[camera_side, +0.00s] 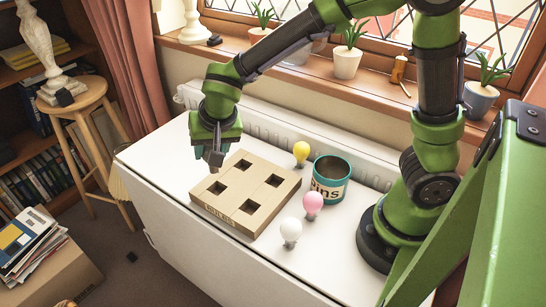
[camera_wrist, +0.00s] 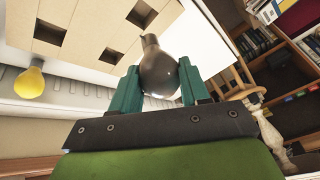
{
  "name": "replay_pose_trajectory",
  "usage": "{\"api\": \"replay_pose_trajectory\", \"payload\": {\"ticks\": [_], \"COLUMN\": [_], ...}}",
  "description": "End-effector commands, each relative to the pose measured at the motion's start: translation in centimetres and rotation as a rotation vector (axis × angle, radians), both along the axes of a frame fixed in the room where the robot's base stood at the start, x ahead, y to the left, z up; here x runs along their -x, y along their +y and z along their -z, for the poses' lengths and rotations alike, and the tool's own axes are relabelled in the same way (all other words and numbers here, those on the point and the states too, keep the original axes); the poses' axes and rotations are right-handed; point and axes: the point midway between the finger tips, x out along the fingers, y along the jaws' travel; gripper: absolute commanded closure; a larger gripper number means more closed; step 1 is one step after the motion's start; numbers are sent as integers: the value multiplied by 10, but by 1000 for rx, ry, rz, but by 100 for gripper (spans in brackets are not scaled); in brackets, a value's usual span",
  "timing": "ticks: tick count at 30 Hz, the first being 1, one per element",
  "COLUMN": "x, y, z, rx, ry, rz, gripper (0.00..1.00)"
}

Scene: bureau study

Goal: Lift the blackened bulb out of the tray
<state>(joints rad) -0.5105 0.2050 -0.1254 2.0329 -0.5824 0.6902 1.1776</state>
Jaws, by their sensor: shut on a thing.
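My gripper (camera_side: 211,160) is at the left edge of the cardboard tray (camera_side: 222,213) in the side view, with its fingers pointing down. In the wrist view its two teal fingers (camera_wrist: 158,92) are shut on the blackened bulb (camera_wrist: 158,72), a smoky grey glass bulb. The bulb's narrow neck points away from the gripper, toward the tray (camera_wrist: 85,22). In the side view the fingers mostly hide the bulb. The tray has several square holes, and those in the side view look empty. The bulb appears clear of them; its exact height is hard to tell.
A yellow bulb (camera_side: 301,151), a pink bulb (camera_side: 313,203) and a white bulb (camera_side: 290,230) stand right of the tray. The white table (camera_side: 170,175) is free at left. Potted plants (camera_side: 348,58) line the windowsill.

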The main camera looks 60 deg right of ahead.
Motion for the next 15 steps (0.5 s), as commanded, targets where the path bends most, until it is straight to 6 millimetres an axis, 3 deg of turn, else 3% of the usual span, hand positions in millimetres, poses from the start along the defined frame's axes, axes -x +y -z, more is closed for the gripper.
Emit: {"api": "replay_pose_trajectory", "payload": {"ticks": [6,15], "x": [0,0], "y": [0,0], "z": [-21,-30], "rx": [-1,0], "ry": [-1,0], "rz": [1,1], "gripper": [85,85]}}
